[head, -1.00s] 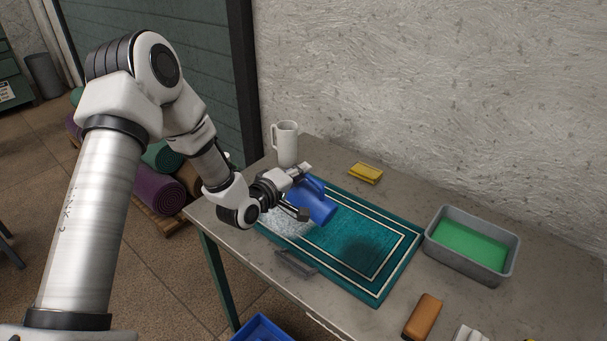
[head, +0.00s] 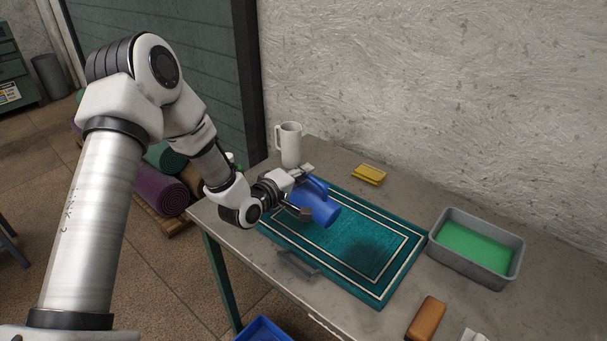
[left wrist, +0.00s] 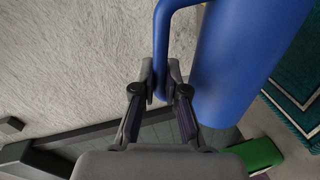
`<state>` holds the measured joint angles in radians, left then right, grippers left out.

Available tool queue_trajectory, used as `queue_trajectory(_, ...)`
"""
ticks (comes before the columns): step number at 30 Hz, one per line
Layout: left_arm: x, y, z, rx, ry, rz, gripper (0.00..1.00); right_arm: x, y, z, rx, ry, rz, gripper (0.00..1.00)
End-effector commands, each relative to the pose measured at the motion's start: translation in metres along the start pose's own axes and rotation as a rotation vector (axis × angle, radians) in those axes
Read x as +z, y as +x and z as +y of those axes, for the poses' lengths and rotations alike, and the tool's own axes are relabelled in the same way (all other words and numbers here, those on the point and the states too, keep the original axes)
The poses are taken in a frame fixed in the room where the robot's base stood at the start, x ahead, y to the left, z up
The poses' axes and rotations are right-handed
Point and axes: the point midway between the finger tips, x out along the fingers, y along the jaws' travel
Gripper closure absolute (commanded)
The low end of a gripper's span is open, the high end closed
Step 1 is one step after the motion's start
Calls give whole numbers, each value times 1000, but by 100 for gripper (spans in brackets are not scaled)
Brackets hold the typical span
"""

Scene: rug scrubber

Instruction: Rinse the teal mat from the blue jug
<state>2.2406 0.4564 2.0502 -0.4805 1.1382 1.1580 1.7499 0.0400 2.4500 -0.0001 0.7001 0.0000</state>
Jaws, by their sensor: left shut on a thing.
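The blue jug (head: 316,206) is tipped over the left part of the teal mat (head: 347,277), its mouth end toward the lower right. My left gripper (head: 304,192) is shut on the jug's handle. The left wrist view shows the two fingers (left wrist: 160,92) around the blue handle, with the jug body (left wrist: 238,58) beside them. The mat lies flat on the table, with pale border lines and a dark patch near its right middle. No white suds show on its visible part. The mat under the jug and gripper is hidden. My right gripper is not in view.
A white jug (head: 290,146) stands behind my left gripper. A yellow sponge-like block (head: 369,174) lies behind the mat. A grey tub (head: 475,273) with green inside stands to the right. A brown block (head: 426,318) lies in front. A grey handle-like object (head: 298,266) is at the mat's front edge.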

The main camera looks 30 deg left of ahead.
Motion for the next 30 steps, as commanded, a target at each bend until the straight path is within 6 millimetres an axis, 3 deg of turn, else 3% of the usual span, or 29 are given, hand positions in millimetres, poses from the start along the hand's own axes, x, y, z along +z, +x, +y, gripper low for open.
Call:
queue_trajectory(9,30,-6,32,2,477,87,100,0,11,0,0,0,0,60)
queue_trajectory(11,33,-6,30,2,523,95,100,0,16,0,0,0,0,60)
queue_trajectory(15,42,-4,20,4,779,143,100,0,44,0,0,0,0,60)
queue_trajectory(18,46,-4,22,4,934,173,100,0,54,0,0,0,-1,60)
queue_trajectory(23,47,-2,14,1,1070,199,100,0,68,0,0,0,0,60)
queue_trajectory(30,45,-3,20,2,1086,202,100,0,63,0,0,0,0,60)
